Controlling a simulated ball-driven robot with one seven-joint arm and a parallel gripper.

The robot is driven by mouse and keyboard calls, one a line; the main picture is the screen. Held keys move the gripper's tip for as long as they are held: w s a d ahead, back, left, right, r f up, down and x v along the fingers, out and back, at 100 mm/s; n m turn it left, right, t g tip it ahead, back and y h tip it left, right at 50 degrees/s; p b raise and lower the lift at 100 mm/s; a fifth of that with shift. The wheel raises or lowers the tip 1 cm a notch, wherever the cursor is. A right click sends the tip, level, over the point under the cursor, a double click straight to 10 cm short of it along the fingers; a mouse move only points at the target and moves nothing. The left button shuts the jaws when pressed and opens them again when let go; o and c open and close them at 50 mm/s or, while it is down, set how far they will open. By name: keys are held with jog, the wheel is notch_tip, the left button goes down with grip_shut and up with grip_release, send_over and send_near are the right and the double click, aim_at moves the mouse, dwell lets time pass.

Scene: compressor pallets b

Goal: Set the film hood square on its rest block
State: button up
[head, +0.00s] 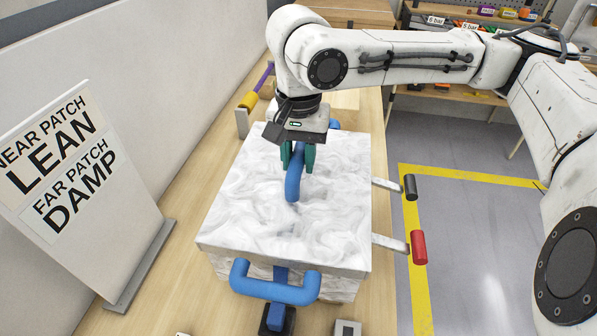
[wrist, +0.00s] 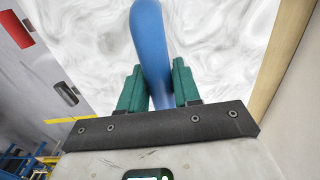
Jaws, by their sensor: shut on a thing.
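The white marbled box-shaped hood (head: 240,205) fills the middle of the bench in the head view. Its marbled top also fills the upper wrist view (wrist: 90,40). A blue bar handle (head: 292,188) rises from the top. My gripper (head: 298,160) has its green fingers on both sides of this bar and is shut on it; the wrist view shows the bar (wrist: 148,30) between the fingers. Below the front edge of the top a narrower, similar marbled part shows. I cannot tell whether this is the rest block, nor whether the hood touches it.
A blue U-shaped handle (head: 275,288) stands at the front edge. Levers with a black grip (head: 410,187) and a red grip (head: 418,247) stick out right. A sign board reading LEAN and DAMP (head: 75,190) stands left. A yellow-and-purple tool (head: 249,100) lies behind.

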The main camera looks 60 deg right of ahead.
jog(key=shift+r+p, duration=3.55)
jog(key=shift+r, duration=0.05)
grip_shut()
